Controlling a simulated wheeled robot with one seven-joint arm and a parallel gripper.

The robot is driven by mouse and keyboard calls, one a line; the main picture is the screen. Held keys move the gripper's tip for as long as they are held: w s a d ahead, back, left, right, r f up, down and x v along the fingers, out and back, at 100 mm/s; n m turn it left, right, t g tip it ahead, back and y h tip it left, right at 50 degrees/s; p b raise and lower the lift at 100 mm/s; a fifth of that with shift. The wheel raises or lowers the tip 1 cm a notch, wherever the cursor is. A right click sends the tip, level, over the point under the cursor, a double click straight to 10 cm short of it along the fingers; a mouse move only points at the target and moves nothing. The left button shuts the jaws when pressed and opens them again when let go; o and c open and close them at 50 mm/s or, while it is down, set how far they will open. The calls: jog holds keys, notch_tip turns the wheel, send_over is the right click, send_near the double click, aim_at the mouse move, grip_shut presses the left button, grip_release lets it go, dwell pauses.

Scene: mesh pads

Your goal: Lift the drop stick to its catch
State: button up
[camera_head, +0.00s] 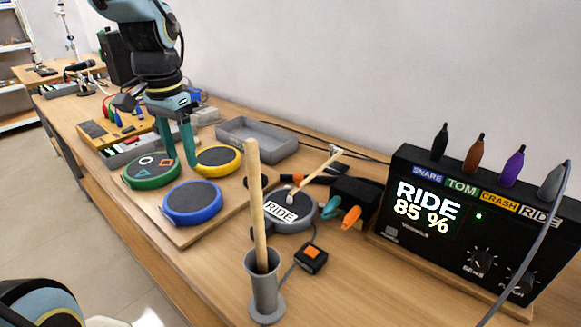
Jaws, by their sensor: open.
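A short pale stick (316,175), which looks like the drop stick, slants over the dark round RIDE pad (285,222). Its low grey-white end is at the pad, and I cannot tell if it touches. Its high end is at a small pale fitting (336,152) at the back; whether this is the catch or a pivot is unclear. My gripper (182,162) points down, open and empty, over the gap between the green pad (151,170) and the yellow pad (217,160). It is well left of the short stick.
A thick wooden stick (256,205) stands in a grey holder (264,290) in front of the RIDE pad. A blue pad (192,203), grey tray (257,138), orange button box (311,259) and black clamp (352,198) surround it. A display box (411,235) at right reads "RIDE 85 %".

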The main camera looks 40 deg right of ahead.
jog(key=s+d+r+m, duration=0.1)
jog(key=s+d+m, duration=0.2)
jog(key=d, duration=0.4)
jog(key=s+d+r+m, duration=0.1)
jog(key=s+d+m, duration=0.1)
jog(key=d+m, duration=0.3)
jog(key=m+b, duration=0.1)
jog(key=m, duration=0.3)
send_near(298, 174)
jog(key=shift+n+g, duration=0.3)
jog(key=shift+g, duration=0.1)
jog(key=f, duration=0.8)
jog(key=shift+w+d+f, duration=0.2)
jog(key=shift+w+f, duration=0.15)
jog(key=shift+c, duration=0.2)
grip_shut()
